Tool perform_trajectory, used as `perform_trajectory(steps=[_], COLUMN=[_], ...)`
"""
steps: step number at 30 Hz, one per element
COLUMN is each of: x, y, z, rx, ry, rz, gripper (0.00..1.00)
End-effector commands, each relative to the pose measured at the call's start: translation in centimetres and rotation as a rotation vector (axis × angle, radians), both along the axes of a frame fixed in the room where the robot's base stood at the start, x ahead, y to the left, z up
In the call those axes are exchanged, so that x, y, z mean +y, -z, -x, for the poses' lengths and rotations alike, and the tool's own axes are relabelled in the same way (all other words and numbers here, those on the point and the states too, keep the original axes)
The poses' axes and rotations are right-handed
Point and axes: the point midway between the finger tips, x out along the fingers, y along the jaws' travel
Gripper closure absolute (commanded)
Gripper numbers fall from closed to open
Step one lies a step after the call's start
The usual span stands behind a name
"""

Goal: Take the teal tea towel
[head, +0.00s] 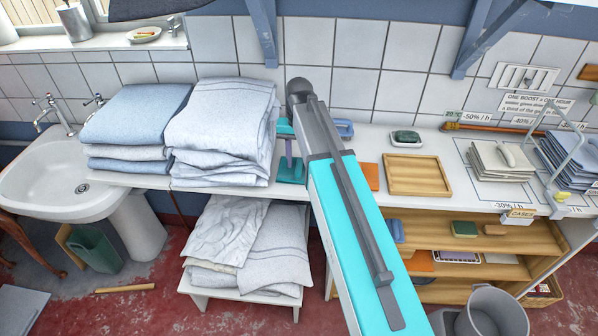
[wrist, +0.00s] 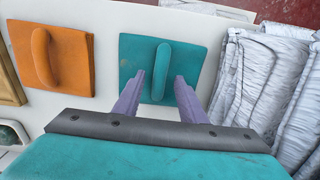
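The teal tea towel (wrist: 137,50) lies flat on the white counter, a square with a raised rounded ridge (wrist: 160,70) along its middle. In the head view its edge (head: 291,178) shows beside my arm, which hides much of it. My gripper (wrist: 160,78) is open, its two purple fingers apart. In the wrist view the fingertips appear on either side of the ridge. I cannot tell whether they touch the towel or are still above it. In the head view a purple finger (head: 289,150) shows over the teal.
An orange folded cloth (wrist: 75,62) with a similar ridge lies beside the teal one. Tall stacks of pale folded linen (head: 222,130) stand close on the other side. A wooden tray (head: 418,175) and a soap dish (head: 406,140) are to the right. A tiled wall (head: 355,42) rises behind.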

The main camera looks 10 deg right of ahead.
Motion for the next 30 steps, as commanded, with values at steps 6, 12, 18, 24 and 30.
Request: perform_trajectory(steps=[6, 12, 18, 24, 30], x=[0.0, 0.0, -0.01, 0.0, 0.0], y=[-0.03, -0.03, -0.03, -0.04, -0.06], z=[0.0, -0.01, 0.0, -0.01, -0.01], rx=[0.0, 0.0, 0.0, 0.0, 0.0], ry=[0.0, 0.0, 0.0, 0.0, 0.0], rz=[0.0, 0.0, 0.0, 0.0, 0.0], gripper=[0.62, 0.62, 0.81, 1.0, 1.0])
